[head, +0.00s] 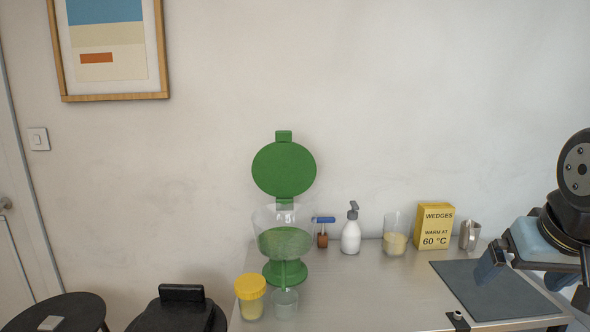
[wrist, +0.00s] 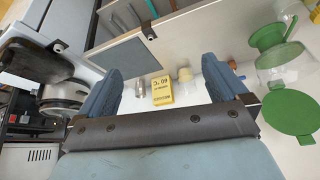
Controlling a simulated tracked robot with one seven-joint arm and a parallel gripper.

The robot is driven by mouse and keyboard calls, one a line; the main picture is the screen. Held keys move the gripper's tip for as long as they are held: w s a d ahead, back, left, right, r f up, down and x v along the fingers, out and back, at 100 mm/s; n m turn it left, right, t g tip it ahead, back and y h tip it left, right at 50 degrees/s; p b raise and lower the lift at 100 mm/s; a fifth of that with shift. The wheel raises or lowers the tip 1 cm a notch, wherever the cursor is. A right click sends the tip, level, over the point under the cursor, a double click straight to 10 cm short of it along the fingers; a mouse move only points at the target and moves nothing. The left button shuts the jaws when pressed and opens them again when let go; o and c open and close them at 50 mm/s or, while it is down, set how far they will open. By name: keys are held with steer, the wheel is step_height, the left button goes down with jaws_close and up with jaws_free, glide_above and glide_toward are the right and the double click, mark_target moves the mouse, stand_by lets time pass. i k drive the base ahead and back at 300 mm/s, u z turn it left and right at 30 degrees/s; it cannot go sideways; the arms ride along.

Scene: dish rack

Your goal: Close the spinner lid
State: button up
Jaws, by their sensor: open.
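The spinner stands on the left part of the metal counter. Its round green lid (head: 284,168) is open, raised upright on its hinge behind the clear bowl (head: 283,220). Green shows inside the bowl, above a green foot (head: 285,273). In the wrist view the lid (wrist: 290,112) is at the right edge, with the clear bowl (wrist: 283,58) above it. My gripper (head: 516,268) is at the far right, above the dark mat and well apart from the spinner. In the wrist view my gripper (wrist: 162,66) has its fingers wide apart and nothing between them.
A yellow-lidded jar (head: 251,296) and a clear cup (head: 284,303) stand in front of the spinner. The counter's middle is clear.

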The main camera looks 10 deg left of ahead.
mark_target(283, 168)
steer(key=z, duration=1.55)
steer(key=k, duration=0.75)
steer(key=u, duration=1.45)
steer(key=i, duration=0.65)
steer(key=u, duration=0.1)
